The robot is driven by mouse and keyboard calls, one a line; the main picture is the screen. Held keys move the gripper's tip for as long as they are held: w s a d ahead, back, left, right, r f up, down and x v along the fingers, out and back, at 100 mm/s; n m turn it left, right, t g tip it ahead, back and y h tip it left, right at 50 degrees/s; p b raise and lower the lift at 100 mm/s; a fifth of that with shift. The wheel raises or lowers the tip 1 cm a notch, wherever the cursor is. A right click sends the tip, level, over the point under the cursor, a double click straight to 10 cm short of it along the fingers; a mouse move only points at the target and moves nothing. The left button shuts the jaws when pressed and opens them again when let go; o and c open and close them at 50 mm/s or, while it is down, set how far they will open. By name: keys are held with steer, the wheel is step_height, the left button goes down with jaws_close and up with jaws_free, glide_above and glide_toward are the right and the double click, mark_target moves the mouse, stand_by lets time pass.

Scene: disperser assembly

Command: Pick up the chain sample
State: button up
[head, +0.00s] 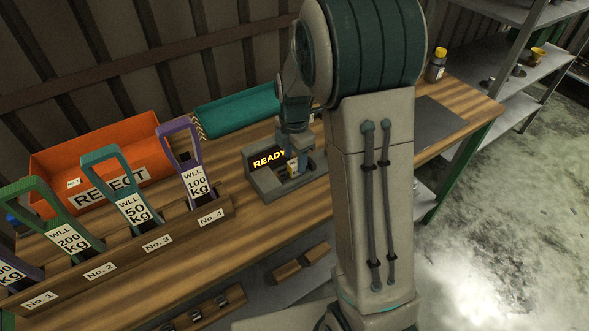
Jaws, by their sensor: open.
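My gripper (297,153) is at the end of my arm, low over a grey device with a lit READY display (257,180) on the bench. The gripper is small and partly hidden by my wrist; its jaws are open. A small pale yellowish piece (293,167) shows at the device, close under the gripper. I cannot tell whether it is part of the device or a sample. I cannot make out a chain for certain. Whether the gripper touches anything is unclear.
A wooden rack (180,236) left of the device holds upright handled tags, including a purple WLL 100 kg one (190,165). Behind are an orange REJECT bin (60,160) and a teal tray (240,108). A bottle (436,65) stands at the bench's far right.

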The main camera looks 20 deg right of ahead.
step_height(320, 180, down, 2)
steer(key=shift+c, duration=0.3)
steer(key=c, duration=1)
jaws_close()
steer(key=shift+r, duration=0.1)
